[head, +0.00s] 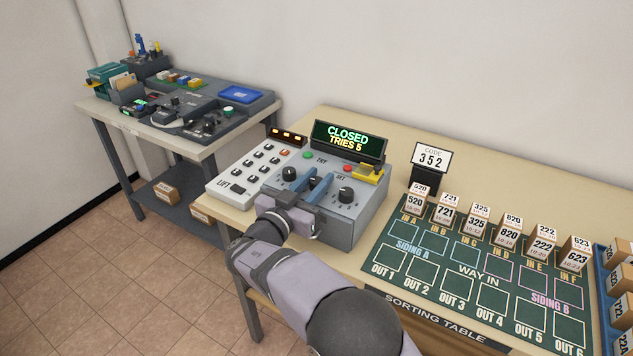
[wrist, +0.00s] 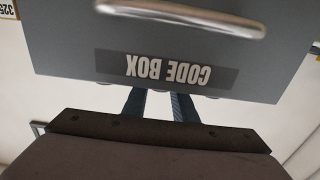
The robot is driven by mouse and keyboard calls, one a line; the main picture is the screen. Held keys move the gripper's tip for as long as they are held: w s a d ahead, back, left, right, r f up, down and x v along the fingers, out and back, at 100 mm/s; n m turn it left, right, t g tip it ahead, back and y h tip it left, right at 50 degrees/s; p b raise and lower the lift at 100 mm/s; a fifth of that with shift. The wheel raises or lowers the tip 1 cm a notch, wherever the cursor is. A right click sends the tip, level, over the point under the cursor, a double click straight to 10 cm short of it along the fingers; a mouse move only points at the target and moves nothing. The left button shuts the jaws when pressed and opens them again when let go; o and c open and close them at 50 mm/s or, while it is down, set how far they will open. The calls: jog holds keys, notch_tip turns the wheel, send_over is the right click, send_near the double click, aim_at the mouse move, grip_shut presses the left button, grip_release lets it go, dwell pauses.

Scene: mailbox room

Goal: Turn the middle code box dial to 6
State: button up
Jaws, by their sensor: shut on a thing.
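The code box (head: 345,226) is a grey case with a sloped top, standing on the sorting table. Its display (head: 347,140) reads CLOSED, TRIES 5. A left dial (head: 289,174) and a right dial (head: 346,194) show as black knobs. My gripper (head: 316,179) reaches over the front edge with its blue fingers closed around the middle dial, which they mostly hide. The dial's number cannot be read. In the wrist view the box front (wrist: 170,68) appears upside down with its label, and the fingertips go out of sight behind its edge.
A keypad (head: 252,168) stands left of the box. A metal handle (wrist: 190,17) crosses the box front. Another table stands further left.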

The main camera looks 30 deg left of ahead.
aim_at(314, 184)
jog(key=shift+f+n+g+y+b, duration=0.15)
jog(key=shift+n+y+b, duration=0.65)
jog(key=shift+b, duration=2.75)
jog(key=shift+n+g+y+b, duration=0.3)
jog(key=shift+y+b, duration=0.9)
jog(key=shift+b, duration=2.35)
jog(key=shift+r+n+y+b, duration=0.3)
jog(key=shift+n+b, duration=0.1)
jog(key=shift+b, duration=0.4)
jog(key=o, duration=1)
jog(key=shift+f, duration=0.1)
jog(key=shift+o, duration=0.2)
jog(key=shift+s, duration=0.1)
jog(key=b+v, duration=0.1)
jog(key=v, duration=0.4)
jog(key=shift+s+f+b, duration=0.1)
jog(key=shift+s+b, duration=0.2)
jog(key=shift+v, duration=0.8)
